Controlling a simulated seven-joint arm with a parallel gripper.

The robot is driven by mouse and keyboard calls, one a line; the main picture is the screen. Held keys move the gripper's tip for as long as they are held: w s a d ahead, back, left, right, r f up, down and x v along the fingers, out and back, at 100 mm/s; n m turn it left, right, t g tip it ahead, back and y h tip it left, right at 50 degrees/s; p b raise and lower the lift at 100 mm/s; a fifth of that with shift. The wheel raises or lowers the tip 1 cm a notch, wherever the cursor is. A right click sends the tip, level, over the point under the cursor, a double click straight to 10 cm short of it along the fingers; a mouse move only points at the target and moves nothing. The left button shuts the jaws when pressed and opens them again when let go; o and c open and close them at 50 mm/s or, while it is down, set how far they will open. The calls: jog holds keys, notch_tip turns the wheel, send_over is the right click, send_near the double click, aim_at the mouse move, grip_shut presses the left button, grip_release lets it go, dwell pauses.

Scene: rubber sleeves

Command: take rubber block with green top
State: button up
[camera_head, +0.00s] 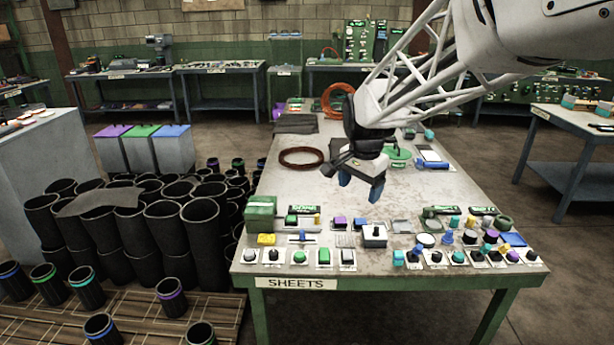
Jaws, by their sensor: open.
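My gripper (360,183) hangs above the middle of the table (290,185), with its two blue fingertips apart and pointing down. Nothing shows between them. Three tall grey blocks stand side by side at the left, beyond the black tubes. The middle one is a block with a green top (143,133). The others are a block with a purple top (113,132) and a block with a blue top (174,132). My gripper is far to the right of them. Several small green pieces also lie on the table, including a green piece on a white plate (323,256).
Several black sleeves (122,222) stand upright between the left wall side and the table. The table's front is crowded with small knobs and blocks, with a "SHEETS" label (296,284) on its edge. A dark red ring (301,157) lies left of my gripper.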

jog(key=w+a+f+m, duration=0.2)
jog(key=w+a+f, duration=0.25)
jog(key=w, duration=0.45)
jog(key=w+a+f+m, duration=0.3)
jog(key=w+a+f, duration=0.15)
jog(key=w, duration=0.45)
jog(key=m+g, duration=0.1)
jog(key=m, duration=0.3)
send_over(292, 219)
jog(key=f, duration=1.4)
jog(key=shift+d+f, duration=0.2)
jog(key=shift+d, duration=0.1)
jog(key=shift+w+a+f, duration=0.15)
jog(key=shift+a+f, duration=0.05)
jog(key=shift+f, duration=0.1)
jog(key=shift+f, duration=1.3)
jog(key=shift+f, duration=2.6)
jog(key=shift+c, duration=0.2)
